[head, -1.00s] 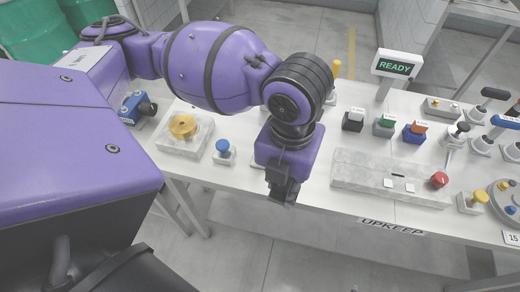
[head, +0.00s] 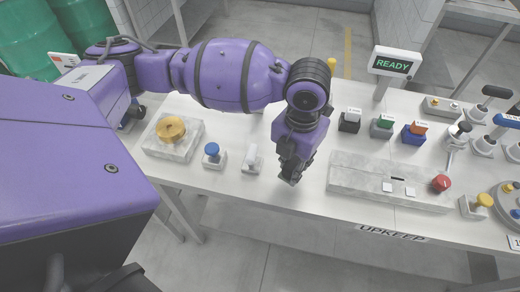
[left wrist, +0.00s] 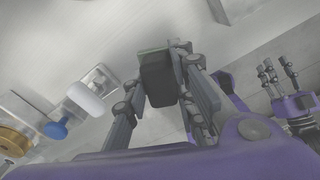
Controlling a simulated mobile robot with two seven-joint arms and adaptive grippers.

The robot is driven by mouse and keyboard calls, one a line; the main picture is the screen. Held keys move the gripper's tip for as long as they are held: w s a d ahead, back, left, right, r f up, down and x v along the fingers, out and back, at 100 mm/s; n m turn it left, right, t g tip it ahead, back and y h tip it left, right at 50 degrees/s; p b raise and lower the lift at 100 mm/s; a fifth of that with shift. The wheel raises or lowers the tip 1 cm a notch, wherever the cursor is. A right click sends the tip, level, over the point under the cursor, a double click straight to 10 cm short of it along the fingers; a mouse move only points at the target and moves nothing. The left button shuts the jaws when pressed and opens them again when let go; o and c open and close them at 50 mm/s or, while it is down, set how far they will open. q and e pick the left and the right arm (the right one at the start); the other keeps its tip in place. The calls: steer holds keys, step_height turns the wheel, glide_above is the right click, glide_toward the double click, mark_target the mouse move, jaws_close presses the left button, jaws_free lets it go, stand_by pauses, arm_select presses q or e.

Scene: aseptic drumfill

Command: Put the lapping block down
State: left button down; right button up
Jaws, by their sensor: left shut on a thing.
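My left gripper (head: 289,178) hangs over the front of the white bench (head: 225,188), between a white-handled fixture and the long pale plate. In the left wrist view its fingers (left wrist: 170,75) are shut on a dark block with a greenish edge (left wrist: 157,78), taken as the lapping block. The block is mostly hidden in the head view, and I cannot tell whether it touches the bench. A purple gripper with grey fingers (left wrist: 280,80), apparently my right one, shows at the right of the left wrist view; its opening is unclear.
Left of the gripper are a white-handled fixture (head: 252,158), a blue knob (head: 212,150) and a brass piece (head: 171,130) on a pale block. To the right is a long pale plate (head: 360,180) with a red knob (head: 441,184). Behind stand tagged blocks and a READY sign (head: 394,64).

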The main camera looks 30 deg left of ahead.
mark_target(295, 159)
arm_select(q)
steer(key=shift+w+f, duration=0.6)
steer(key=shift+f, duration=1.4)
arm_select(e)
steer(key=shift+s+d+f, duration=0.25)
steer(key=shift+s+f, duration=0.05)
steer(key=shift+s, duration=0.05)
arm_select(q)
steer(key=shift+f, duration=0.15)
steer(key=c, duration=1.5)
jaws_free()
steer(key=shift+o, duration=0.2)
arm_select(e)
steer(key=shift+w+a, duration=0.1)
steer(key=shift+a, duration=0.1)
arm_select(q)
step_height(295, 159, up, 11)
steer(key=shift+r, duration=0.65)
arm_select(e)
steer(key=shift+r, duration=0.2)
